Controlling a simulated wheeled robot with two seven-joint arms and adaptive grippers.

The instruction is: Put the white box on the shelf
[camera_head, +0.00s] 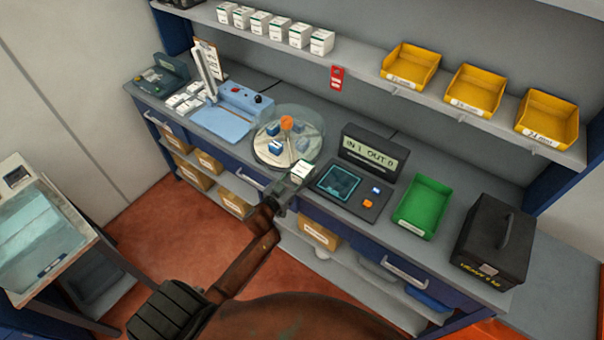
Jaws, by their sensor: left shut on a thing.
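A small white box (302,169) is at the tip of my left gripper (292,184), which is shut on it. The gripper and box are over the front edge of the workbench, just below the round clear-lidded dispenser in the picture. The shelf (358,63) runs along the wall above the bench. Several white boxes (278,27) stand in a row on its left part. The shelf has bare room between that row and the yellow bins. My right gripper is not in view.
Yellow bins (410,64) stand on the shelf's right part; a red tag (337,77) hangs at its edge. On the bench are the round dispenser (289,137), a blue device (228,112), a display unit (375,153), a green bin (423,206) and a black case (494,241).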

